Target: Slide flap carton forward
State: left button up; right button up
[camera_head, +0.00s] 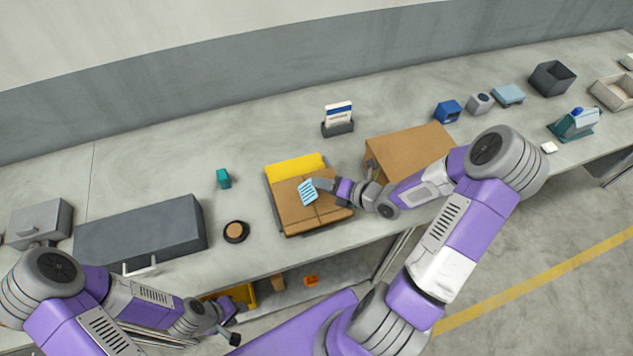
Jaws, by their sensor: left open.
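A flat brown carton (292,214) with seams across its top lies near the front edge of the table. It partly covers a yellow sheet or mat (296,167) that shows behind it. A pale blue striped patch (307,192) shows on or just above the carton's top. My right gripper (318,186) reaches in from the right, low over the carton beside this patch; whether it touches, and its finger gap, cannot be made out. My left gripper (234,335) is open and away from the carton, low in front of the table edge.
A larger brown box (412,147) stands right of the carton, under my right arm. A card holder (338,128) stands behind. The back strip is mostly clear.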

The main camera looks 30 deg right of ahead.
jog(key=v, duration=0.4)
jog(key=shift+s+r, duration=0.1)
jog(key=shift+a, duration=0.1)
dwell(0.3)
